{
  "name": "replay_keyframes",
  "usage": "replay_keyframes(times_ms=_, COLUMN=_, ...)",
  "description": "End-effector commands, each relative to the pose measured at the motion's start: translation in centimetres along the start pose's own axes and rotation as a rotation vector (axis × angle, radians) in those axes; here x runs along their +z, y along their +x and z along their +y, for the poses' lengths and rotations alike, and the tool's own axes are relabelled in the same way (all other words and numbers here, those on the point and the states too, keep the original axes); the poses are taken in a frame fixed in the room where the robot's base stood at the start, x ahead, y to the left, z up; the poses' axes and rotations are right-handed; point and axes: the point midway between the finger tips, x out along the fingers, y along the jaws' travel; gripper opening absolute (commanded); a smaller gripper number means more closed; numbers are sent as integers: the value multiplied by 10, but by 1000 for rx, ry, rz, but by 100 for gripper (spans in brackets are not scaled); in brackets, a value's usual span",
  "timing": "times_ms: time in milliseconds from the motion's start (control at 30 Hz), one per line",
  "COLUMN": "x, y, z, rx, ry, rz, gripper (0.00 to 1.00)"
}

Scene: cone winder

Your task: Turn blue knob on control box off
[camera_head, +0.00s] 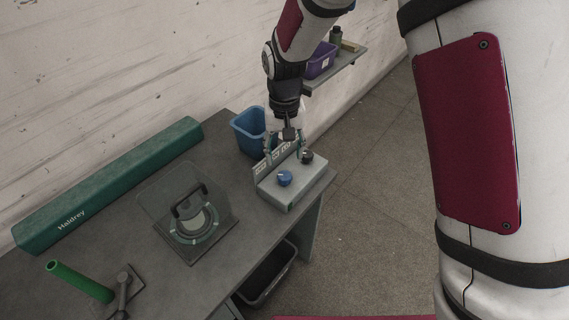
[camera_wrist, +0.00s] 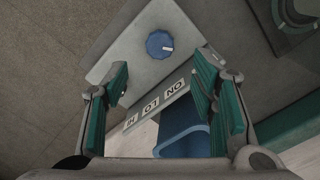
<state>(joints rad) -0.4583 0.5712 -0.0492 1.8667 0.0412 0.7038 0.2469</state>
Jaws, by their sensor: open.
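The control box (camera_head: 297,191) is a pale grey box at the right end of the workbench; it also shows in the wrist view (camera_wrist: 126,52). Its blue knob (camera_head: 285,178) is round with a white pointer mark; in the wrist view the knob (camera_wrist: 159,44) has that mark towards the right. A dark knob (camera_head: 307,157) sits farther back on the box. An upright label strip (camera_wrist: 156,104) at the box's back edge carries letters, upside down in the wrist view. My gripper (camera_head: 285,152) is open and empty, over the back of the box, apart from the blue knob.
A blue bin (camera_head: 246,133) stands behind the box. A clear-covered plate with a black handle (camera_head: 189,200) is left of it. Open floor lies right.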

Motion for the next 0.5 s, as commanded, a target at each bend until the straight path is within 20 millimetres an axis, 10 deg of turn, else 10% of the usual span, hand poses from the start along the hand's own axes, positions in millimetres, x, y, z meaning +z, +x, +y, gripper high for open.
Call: replay_keyframes(times_ms=500, x=0, y=-36, z=0, rx=0, ry=0, rz=-1, gripper=52)
